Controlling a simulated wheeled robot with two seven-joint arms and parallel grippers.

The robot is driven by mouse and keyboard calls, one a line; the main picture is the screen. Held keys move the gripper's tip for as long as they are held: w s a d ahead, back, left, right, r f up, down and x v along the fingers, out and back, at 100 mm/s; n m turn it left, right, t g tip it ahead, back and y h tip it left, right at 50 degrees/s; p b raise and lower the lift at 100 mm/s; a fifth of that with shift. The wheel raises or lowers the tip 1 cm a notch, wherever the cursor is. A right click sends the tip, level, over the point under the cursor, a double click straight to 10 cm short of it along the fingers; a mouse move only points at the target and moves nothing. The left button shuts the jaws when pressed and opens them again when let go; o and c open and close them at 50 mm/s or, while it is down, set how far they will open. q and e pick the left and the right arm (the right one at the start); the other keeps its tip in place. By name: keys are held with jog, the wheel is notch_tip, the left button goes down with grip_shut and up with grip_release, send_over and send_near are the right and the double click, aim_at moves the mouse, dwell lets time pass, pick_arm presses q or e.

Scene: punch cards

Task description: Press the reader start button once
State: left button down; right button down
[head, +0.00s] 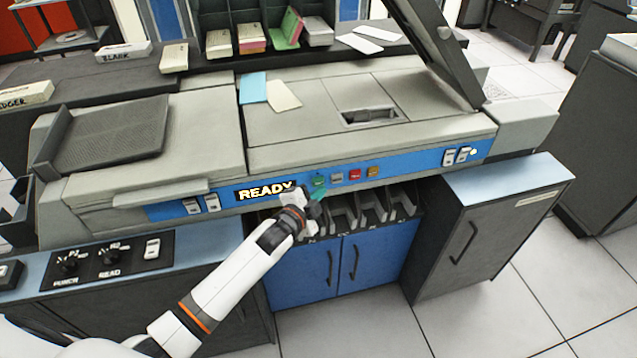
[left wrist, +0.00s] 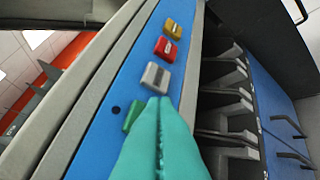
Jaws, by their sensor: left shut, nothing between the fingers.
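The card reader has a blue front panel (head: 415,165) with a lit READY sign (head: 265,191) and a row of small buttons. A green button (head: 319,181) sits just right of the sign; it also shows in the left wrist view (left wrist: 134,115), partly hidden by my fingers. To its right are a white button (head: 337,177), a red button (head: 355,174) and a yellow button (head: 373,171). My left gripper (head: 318,192) is shut and empty, its teal fingertips right at the green button. In the left wrist view the fingertips (left wrist: 160,102) overlap its edge; I cannot tell whether they touch it. My right gripper is not in view.
Output pockets (head: 370,208) stick out below the panel, close to my left gripper. A raised dark cover (head: 437,50) stands at the right of the reader. Loose cards (head: 284,95) lie on its top. Blue cabinet doors (head: 325,272) are below, with clear floor in front.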

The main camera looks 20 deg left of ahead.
pick_arm(q)
jog(key=shift+w+a, duration=0.1)
jog(key=shift+w+a, duration=0.15)
jog(key=shift+w, duration=0.1)
